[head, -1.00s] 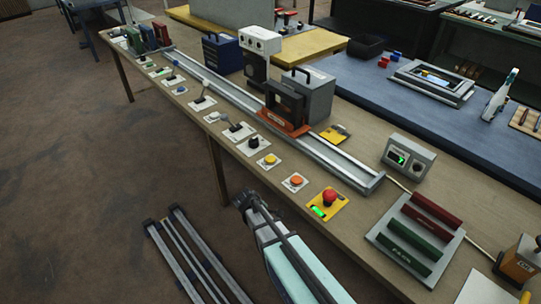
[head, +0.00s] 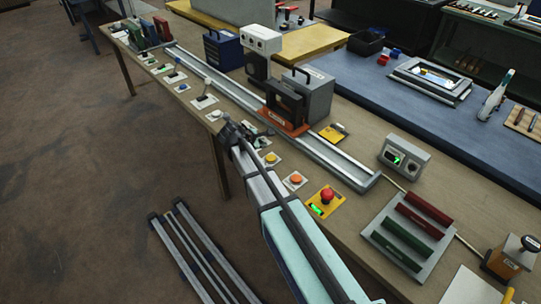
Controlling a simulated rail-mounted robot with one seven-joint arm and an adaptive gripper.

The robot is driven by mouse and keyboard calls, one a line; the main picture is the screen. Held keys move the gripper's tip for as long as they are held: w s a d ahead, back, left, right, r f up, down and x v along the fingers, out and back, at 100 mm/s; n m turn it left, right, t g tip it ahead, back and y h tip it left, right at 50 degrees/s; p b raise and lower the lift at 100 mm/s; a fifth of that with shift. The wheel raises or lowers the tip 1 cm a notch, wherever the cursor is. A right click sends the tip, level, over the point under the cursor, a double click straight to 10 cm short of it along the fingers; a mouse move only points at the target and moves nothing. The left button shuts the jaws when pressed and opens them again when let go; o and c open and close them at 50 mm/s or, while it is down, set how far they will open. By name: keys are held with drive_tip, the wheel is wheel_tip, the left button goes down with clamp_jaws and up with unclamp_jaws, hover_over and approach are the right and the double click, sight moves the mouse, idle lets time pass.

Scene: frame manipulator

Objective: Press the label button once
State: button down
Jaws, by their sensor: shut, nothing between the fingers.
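A row of control plates runs along the bench's near edge in the head view. It holds a yellow button (head: 270,158), an orange button (head: 295,178), a red mushroom button (head: 327,196) on a yellow plate and a pale button (head: 215,114). The writing is too small to tell which is the label button. My gripper (head: 236,132) is shut and empty, over the near edge between the pale and yellow buttons. It and my arm hide part of the row, including most of the black knob's plate. I cannot tell whether it touches anything.
A metal rail (head: 330,162) runs along the bench behind the controls, with a dark carriage (head: 286,105) on an orange base. A grey box with a green display (head: 404,157) and a rack of coloured bars (head: 412,232) stand at right.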

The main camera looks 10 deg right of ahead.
sight(270, 158)
drive_tip(key=shift+h, duration=0.3)
drive_tip(key=d+r, duration=0.1)
drive_tip(key=r, duration=0.1)
drive_tip(key=d+r, duration=0.1)
drive_tip(key=d, duration=0.1)
drive_tip(key=shift+w+d+r, duration=0.1)
drive_tip(key=shift+d+r, duration=0.1)
drive_tip(key=shift+r, duration=0.2)
drive_tip(key=shift+f, duration=0.1)
drive_tip(key=shift+f+b, duration=2.35)
drive_tip(key=shift+f, duration=2)
drive_tip(key=shift+f, duration=0.15)
drive_tip(key=shift+f, duration=0.25)
drive_tip(key=shift+f+b, duration=0.35)
drive_tip(key=shift+f, duration=0.1)
drive_tip(key=shift+r, duration=0.1)
drive_tip(key=shift+r+p, duration=0.6)
drive_tip(key=shift+r, duration=0.15)
